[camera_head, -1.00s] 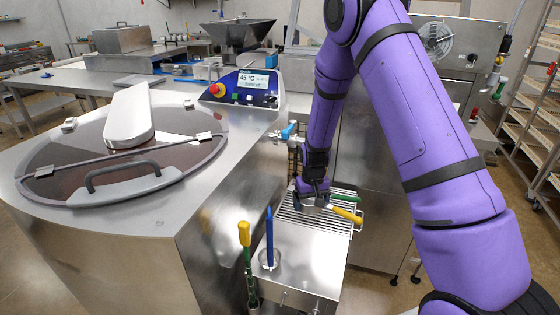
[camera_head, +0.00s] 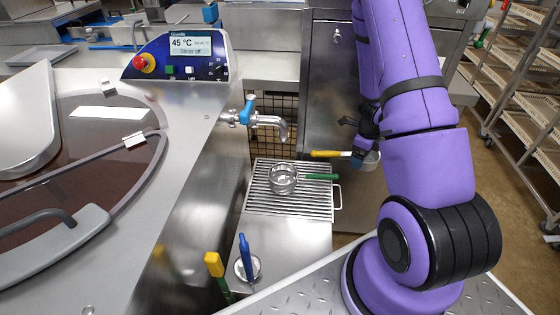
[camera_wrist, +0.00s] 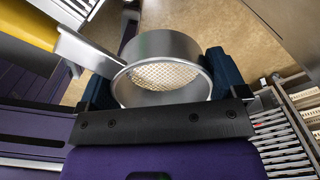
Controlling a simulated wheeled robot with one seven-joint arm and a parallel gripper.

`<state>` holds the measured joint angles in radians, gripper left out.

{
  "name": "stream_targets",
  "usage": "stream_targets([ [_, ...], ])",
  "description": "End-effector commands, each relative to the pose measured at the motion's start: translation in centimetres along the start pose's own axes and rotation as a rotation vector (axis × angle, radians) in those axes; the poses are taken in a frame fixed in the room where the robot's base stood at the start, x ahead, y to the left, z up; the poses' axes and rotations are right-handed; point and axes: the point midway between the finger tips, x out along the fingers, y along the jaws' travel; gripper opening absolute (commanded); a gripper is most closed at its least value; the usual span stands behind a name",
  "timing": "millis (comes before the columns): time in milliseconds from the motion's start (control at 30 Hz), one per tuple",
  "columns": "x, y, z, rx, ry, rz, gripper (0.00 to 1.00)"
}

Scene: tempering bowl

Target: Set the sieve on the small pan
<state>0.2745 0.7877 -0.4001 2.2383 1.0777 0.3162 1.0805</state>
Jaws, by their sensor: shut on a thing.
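The sieve is a round metal ring with a pale mesh (camera_wrist: 165,75) and a yellow handle (camera_head: 326,154). My gripper (camera_head: 364,150) is shut on the sieve ring, with its blue fingertips on either side in the wrist view (camera_wrist: 160,84). The sieve is in the air right of the slatted rack, its handle pointing left. The small pan (camera_head: 283,179) is a shiny round pan with a green handle (camera_head: 320,177) pointing right. It stands on the rack, left of my gripper, and looks empty. My gripper partly hides the sieve in the head view.
The slatted rack (camera_head: 290,205) has a wire handle at its right. A tap (camera_head: 268,121) reaches out above and behind the small pan. The large round-lidded machine is at left.

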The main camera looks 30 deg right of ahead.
Motion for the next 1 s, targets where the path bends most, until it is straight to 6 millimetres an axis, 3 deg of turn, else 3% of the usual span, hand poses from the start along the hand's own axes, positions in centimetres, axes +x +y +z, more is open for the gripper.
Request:
stream_targets([
  [167,0.0,0.2,-0.1,0.091,-0.001,0.001,0.63],
  [800,0.0,6.8,11.0,0.085,0.000,-0.001,0.63],
  [1000,0.0,8.3,13.6,0.089,0.000,0.000,0.63],
])
